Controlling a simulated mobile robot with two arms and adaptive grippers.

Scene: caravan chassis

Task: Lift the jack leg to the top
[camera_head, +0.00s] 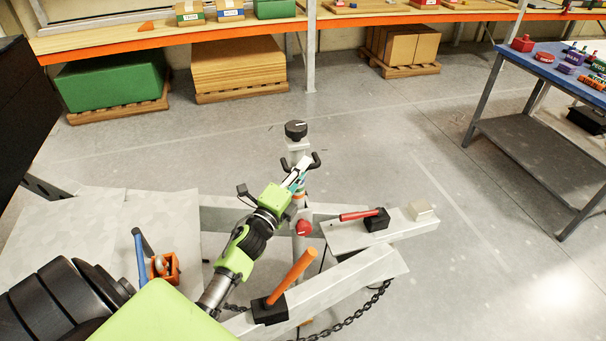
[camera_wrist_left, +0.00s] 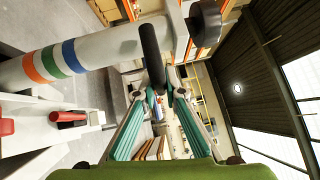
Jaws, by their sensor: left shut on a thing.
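The jack leg (camera_head: 297,146) stands upright at the front of the chassis, with a black knob (camera_head: 296,129) on top. In the left wrist view its pale tube (camera_wrist_left: 95,50) carries orange, green and blue bands, and the knob (camera_wrist_left: 205,23) is at upper right. A black handle bar (camera_wrist_left: 150,52) sticks out from the leg towards my fingers. My left gripper (camera_head: 303,172) is at the leg, below the knob, and shut on this handle. The exact contact is partly hidden by the fingers. My right gripper is not in view.
Pale chassis beams (camera_head: 362,276) run beside my left arm, with an orange lever (camera_head: 290,277), a red lever (camera_head: 358,215) and a chain (camera_head: 368,307). A blue table (camera_head: 549,62) stands at right and an orange-edged shelf (camera_head: 230,34) at the back. The floor between is clear.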

